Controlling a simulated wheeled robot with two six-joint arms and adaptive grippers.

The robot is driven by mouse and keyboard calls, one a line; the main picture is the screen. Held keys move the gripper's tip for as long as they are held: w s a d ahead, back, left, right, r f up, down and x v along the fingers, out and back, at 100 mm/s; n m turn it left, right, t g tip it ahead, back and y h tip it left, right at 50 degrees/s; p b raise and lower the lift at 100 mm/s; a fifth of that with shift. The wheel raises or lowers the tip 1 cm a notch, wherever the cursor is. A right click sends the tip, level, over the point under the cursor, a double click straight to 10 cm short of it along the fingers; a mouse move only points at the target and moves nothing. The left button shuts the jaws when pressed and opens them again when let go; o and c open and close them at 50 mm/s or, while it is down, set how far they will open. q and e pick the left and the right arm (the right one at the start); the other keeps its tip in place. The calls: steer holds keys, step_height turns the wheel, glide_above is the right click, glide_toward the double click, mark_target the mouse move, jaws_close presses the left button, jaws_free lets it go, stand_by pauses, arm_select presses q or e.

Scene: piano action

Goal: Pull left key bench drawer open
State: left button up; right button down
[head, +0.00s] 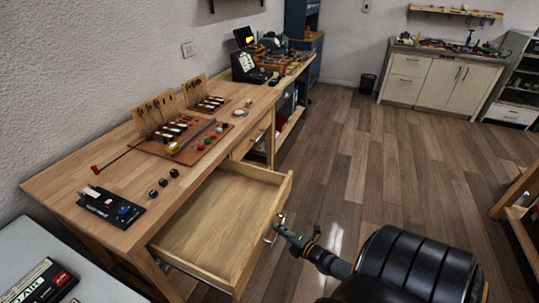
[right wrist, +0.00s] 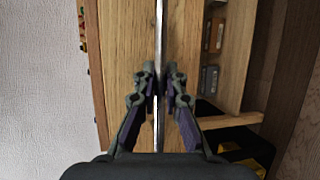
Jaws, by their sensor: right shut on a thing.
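The left key bench drawer (head: 222,215) stands pulled well out from under the wooden bench in the head view, and its inside looks empty. Its metal handle (head: 270,235) is on the front panel. My right gripper (head: 281,224) is at this handle, reaching in from the right. In the right wrist view, the two fingers (right wrist: 159,82) are closed on either side of the metal handle bar (right wrist: 159,30), with the wooden drawer front behind it. My left gripper is in neither view.
The bench top (head: 75,180) carries a black switch box (head: 110,205), small black knobs and a brown board (head: 185,140) with piano action parts. A second, shut drawer (head: 250,138) is farther along. The wooden floor (head: 350,160) to the right is clear.

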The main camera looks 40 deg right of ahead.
steer(key=s, duration=0.1)
steer(key=s+d, duration=0.1)
steer(key=shift+s, duration=0.35)
steer(key=c, duration=1.4)
jaws_free()
steer(key=s+r, duration=0.2)
steer(key=s, duration=0.9)
steer(key=shift+s, duration=0.4)
